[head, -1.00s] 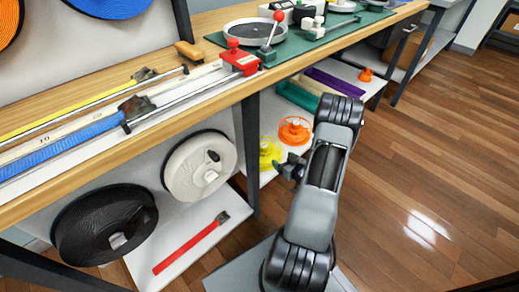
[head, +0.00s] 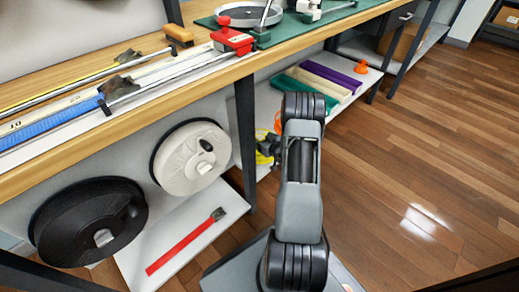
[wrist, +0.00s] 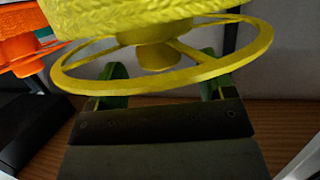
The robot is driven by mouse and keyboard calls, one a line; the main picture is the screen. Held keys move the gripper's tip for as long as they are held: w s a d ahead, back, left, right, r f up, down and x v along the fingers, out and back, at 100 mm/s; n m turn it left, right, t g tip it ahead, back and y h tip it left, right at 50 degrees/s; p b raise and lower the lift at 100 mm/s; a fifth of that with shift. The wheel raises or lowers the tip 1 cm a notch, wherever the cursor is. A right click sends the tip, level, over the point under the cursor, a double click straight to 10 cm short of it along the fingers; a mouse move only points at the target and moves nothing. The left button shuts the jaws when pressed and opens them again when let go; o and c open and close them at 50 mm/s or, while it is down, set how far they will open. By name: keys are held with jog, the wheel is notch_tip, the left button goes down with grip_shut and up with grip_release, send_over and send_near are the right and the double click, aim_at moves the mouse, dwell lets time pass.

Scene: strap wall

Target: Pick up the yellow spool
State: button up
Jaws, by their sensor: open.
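The yellow spool (head: 262,158) is on the lower shelf in the head view, mostly hidden behind my gripper (head: 268,146) and arm. In the wrist view the yellow spool (wrist: 165,72) fills the top, with its textured winding above a thin spoked flange and a central hub. My gripper (wrist: 164,88) is open there, its two green-padded fingers spread to either side of the hub, just below or behind the flange. Nothing is held. I cannot tell whether the fingers touch the spool.
An orange spool (wrist: 22,50) stands close at the left in the wrist view. The workbench (head: 150,118) overhangs the shelf, and a dark table leg (head: 245,140) stands left of my gripper. Black (head: 88,222) and white (head: 190,158) reels are farther left. Floor at right is clear.

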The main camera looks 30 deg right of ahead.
jog(key=shift+w+f, duration=0.2)
jog(key=shift+w, duration=0.4)
grip_shut()
dwell(0.3)
jog(key=shift+r, duration=0.1)
